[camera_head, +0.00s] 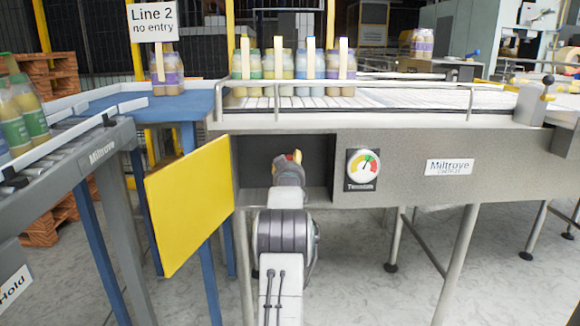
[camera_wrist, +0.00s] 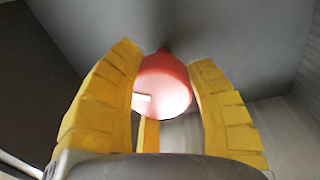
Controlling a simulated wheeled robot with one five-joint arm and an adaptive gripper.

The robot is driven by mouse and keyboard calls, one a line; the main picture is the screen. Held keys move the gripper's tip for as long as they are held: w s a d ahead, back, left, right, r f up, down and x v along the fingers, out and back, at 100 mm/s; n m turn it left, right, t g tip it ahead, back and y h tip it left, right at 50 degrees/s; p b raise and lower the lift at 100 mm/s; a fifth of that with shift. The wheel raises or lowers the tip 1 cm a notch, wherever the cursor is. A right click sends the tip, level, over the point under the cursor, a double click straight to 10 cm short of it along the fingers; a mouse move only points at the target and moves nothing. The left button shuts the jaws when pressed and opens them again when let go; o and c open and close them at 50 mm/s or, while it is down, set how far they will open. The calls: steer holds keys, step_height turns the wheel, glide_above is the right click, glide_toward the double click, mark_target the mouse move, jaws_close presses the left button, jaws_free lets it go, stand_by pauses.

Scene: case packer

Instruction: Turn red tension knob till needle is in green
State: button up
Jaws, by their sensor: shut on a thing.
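The round red tension knob (camera_wrist: 163,80) sits between the yellow fingers of my gripper (camera_wrist: 166,85) in the wrist view, with a pale mark on its face. My gripper is shut on it. In the head view my gripper (camera_head: 290,160) reaches into the open recess (camera_head: 318,165) in the grey machine front, and a small bit of red shows at the fingertips. The tension gauge (camera_head: 363,166) is right of the recess. It has a white face with coloured bands, green among them near the top. The needle is too small to read with certainty.
A yellow door (camera_head: 190,203) stands open left of the recess. The conveyor (camera_head: 370,100) above carries several bottle packs (camera_head: 301,68). A Line 2 no entry sign (camera_head: 152,22) stands at the back left. A roller conveyor (camera_head: 60,160) is at the left.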

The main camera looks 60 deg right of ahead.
steer(key=o, duration=1.2)
steer(key=shift+a, duration=0.1)
steer(key=shift+v, duration=5.9)
